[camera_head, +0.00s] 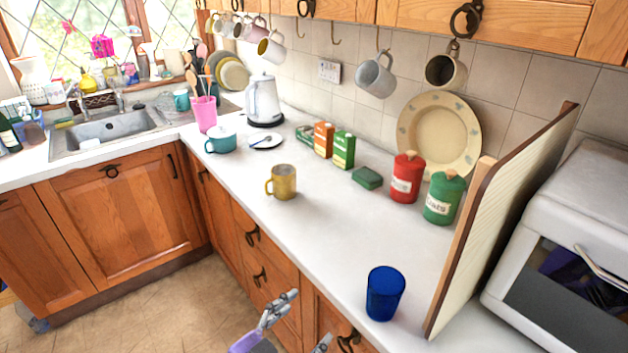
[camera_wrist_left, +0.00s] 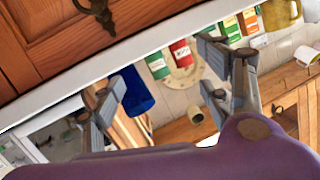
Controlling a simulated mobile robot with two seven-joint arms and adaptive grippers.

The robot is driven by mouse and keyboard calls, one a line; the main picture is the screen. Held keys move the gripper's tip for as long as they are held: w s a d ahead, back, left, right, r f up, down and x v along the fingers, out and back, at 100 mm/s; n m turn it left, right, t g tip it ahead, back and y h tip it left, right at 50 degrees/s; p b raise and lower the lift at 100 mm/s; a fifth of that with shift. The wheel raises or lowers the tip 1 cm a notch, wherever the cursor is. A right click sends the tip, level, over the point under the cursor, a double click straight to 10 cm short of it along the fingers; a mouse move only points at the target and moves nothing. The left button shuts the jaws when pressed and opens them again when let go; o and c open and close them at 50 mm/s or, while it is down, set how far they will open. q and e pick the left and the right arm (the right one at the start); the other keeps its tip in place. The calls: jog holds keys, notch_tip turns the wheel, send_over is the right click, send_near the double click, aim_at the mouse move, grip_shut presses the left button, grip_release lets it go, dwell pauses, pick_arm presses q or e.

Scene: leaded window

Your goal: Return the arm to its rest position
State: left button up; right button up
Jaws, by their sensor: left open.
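My left gripper (camera_head: 309,318) is open and empty at the bottom of the head view, in front of the drawer fronts and the worktop's front edge. In the left wrist view the fingers of the left gripper (camera_wrist_left: 165,72) are spread apart with nothing held between them. A blue cup (camera_head: 385,293) stands upright on the worktop, to the right of the gripper and apart from it; it also shows in the left wrist view (camera_wrist_left: 137,92). My right gripper is in neither view.
The white worktop (camera_head: 330,230) is clear between the gold mug (camera_head: 282,182) and blue cup. A upright wooden board (camera_head: 500,215) and a white oven (camera_head: 575,240) stand at right. Red (camera_head: 406,178) and green (camera_head: 443,197) canisters stand behind. Drawers (camera_head: 262,262) lie below the edge.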

pick_arm(q)
jog(key=s+a+f+n+y, duration=0.3)
jog(key=a+f, duration=0.3)
jog(key=f, duration=0.1)
jog(key=s+a+f+n+y, duration=0.3)
jog(key=s+a+f, duration=0.15)
jog(key=f, duration=0.35)
jog(key=s+a+f+n+g+y, duration=0.1)
jog(key=s+a+f+n, duration=0.1)
jog(key=s, duration=0.5)
jog(key=s+a+f+n+g+y, duration=0.2)
jog(key=s+a+f, duration=0.3)
jog(key=s+f, duration=0.1)
jog(key=shift+s+f+g+p, duration=0.15)
jog(key=shift+s+g+p, duration=0.2)
jog(key=shift+s, duration=0.35)
